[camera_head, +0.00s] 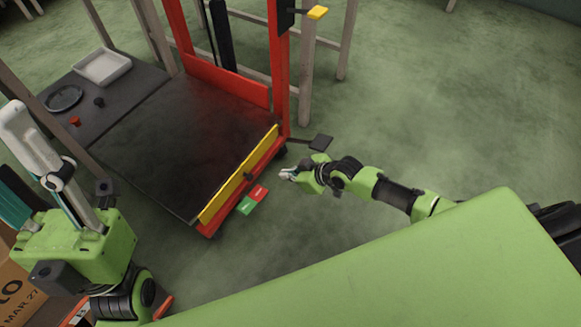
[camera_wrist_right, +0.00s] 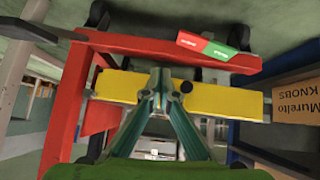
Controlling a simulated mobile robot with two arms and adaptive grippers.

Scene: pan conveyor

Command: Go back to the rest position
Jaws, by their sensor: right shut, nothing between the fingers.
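My right gripper (camera_head: 287,174) is shut and empty at the end of its outstretched arm, in free air to the right of the red-framed cart's front. In the right wrist view its teal fingers (camera_wrist_right: 160,76) come together, with nothing held between them. They point toward the yellow bar (camera_wrist_right: 218,99) and red beam (camera_wrist_right: 130,44) of the cart, which lie beyond them. My left gripper (camera_head: 45,165) stands large at the left edge of the head view, partly cut off. I cannot tell whether its fingers are open or shut.
The cart has a dark platform (camera_head: 185,140) and a red-and-green switch (camera_head: 252,200) at its front. Behind it, a grey table (camera_head: 130,88) bears a white tray (camera_head: 102,66), a dark round pan (camera_head: 64,98) and small knobs. A cardboard box (camera_head: 20,295) stands lower left. Floor at right is clear.

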